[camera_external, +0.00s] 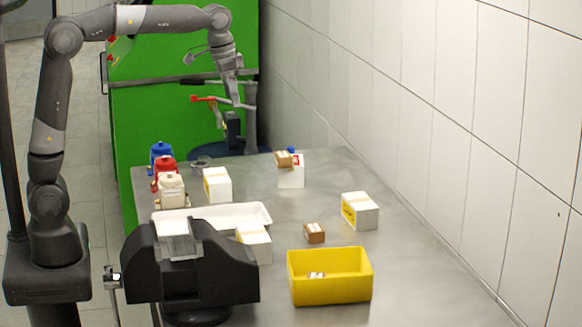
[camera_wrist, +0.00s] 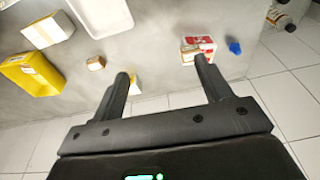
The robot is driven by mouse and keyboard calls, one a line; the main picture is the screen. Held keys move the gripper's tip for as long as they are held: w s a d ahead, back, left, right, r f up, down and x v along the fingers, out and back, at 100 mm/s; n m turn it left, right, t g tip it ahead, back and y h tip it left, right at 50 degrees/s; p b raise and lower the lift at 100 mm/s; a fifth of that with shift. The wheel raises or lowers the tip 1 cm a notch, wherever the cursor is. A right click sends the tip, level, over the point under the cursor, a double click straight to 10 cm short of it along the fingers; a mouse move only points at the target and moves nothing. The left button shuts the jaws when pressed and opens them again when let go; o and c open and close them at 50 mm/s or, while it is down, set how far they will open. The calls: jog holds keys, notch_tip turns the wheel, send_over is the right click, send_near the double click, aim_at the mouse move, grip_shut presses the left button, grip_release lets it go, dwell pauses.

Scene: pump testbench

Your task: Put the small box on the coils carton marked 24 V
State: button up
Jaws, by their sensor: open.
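A small brown box (camera_external: 314,233) lies on the table between the yellow bin and a yellow-labelled white carton (camera_external: 360,211); it also shows in the wrist view (camera_wrist: 96,63). Another small brown box (camera_external: 284,160) sits on top of a white carton with a red mark (camera_external: 291,176), which also shows in the wrist view (camera_wrist: 198,43). More white cartons stand at the back left (camera_external: 217,185) and beside the tray (camera_external: 256,245). The 24 V mark is too small to read on any carton. My gripper (camera_external: 233,138) is raised beyond the table's far end, open and empty; its fingers show in the wrist view (camera_wrist: 161,68).
A yellow bin (camera_external: 330,290) at the front holds a small item. A white tray (camera_external: 240,215) lies behind a black machine (camera_external: 190,275). Blue, red and white bottles (camera_external: 171,191) stand at the left edge. A tiled wall (camera_external: 450,110) bounds the right side.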

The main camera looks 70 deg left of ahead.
jog(key=s+d+f+t, duration=0.1)
jog(key=s+d+f, duration=0.1)
jog(key=s, duration=0.7)
jog(key=s+d+f+t, duration=0.1)
jog(key=s+f, duration=0.3)
jog(key=s, duration=0.5)
jog(key=s+d+f+t, duration=0.1)
jog(key=s+d+f, duration=0.2)
jog(key=s, duration=0.7)
jog(key=shift+o, duration=0.3)
dwell(0.4)
jog(key=shift+o, duration=0.7)
jog(key=shift+d+r, duration=0.1)
jog(key=shift+d, duration=0.05)
jog(key=o, duration=0.4)
jog(key=d+r, duration=0.1)
jog(key=d, duration=0.3)
jog(key=w+d+r+t, duration=0.1)
jog(key=d, duration=0.2)
jog(key=w+d+r+t, duration=0.1)
jog(key=d, duration=0.3)
jog(key=shift+d+r+y, duration=0.25)
jog(key=shift+d+y, duration=0.05)
jog(key=shift+d, duration=0.05)
jog(key=shift+o, duration=0.2)
jog(key=s+d+r+t+h, duration=0.1)
jog(key=s+d+t, duration=0.1)
jog(key=d, duration=1)
jog(key=x, duration=0.9)
jog(key=shift+a+f, duration=0.15)
